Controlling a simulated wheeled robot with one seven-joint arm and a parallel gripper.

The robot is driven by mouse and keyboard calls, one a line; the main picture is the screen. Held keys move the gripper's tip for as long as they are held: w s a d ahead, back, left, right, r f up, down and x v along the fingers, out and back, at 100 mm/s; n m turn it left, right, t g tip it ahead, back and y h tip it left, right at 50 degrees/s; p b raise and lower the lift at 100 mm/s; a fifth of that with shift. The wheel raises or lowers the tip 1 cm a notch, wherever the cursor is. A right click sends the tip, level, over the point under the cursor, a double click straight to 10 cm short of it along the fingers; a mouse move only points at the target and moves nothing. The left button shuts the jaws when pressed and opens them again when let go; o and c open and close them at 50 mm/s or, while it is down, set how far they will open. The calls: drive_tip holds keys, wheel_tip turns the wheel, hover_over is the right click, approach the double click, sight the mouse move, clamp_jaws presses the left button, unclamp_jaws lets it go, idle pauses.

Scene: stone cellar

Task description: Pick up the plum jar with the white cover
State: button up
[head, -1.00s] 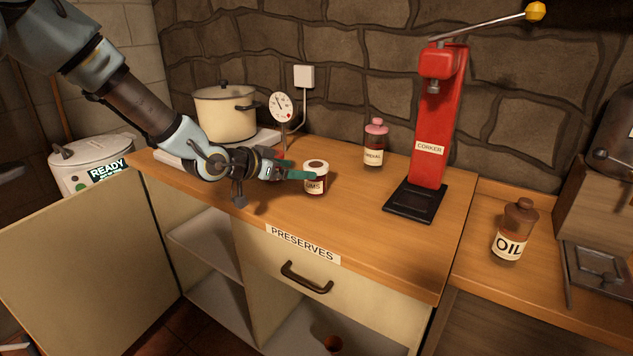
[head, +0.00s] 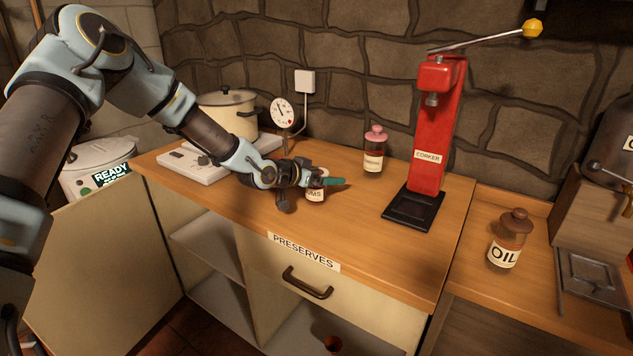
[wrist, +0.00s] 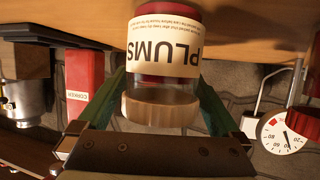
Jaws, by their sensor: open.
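The plum jar (head: 316,196) stands on the wooden worktop, partly hidden behind my gripper in the head view. In the wrist view, which is upside down, the jar (wrist: 165,60) shows its "PLUMS" label, dark red contents and a pale tan-white rim at the cover end. My gripper (head: 326,182) is at the jar's upper part. Its green fingers (wrist: 158,98) are open, one on each side of the jar. I cannot tell whether either finger touches it.
A pink-capped bottle (head: 374,155) and the red corker (head: 428,150) stand to the right. A cream pot (head: 228,112) and a dial gauge (head: 283,112) are behind to the left. An oil bottle (head: 508,240) is on the right counter. The worktop (head: 370,235) right of the jar is clear.

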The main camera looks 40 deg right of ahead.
drive_tip(key=c, duration=1.5)
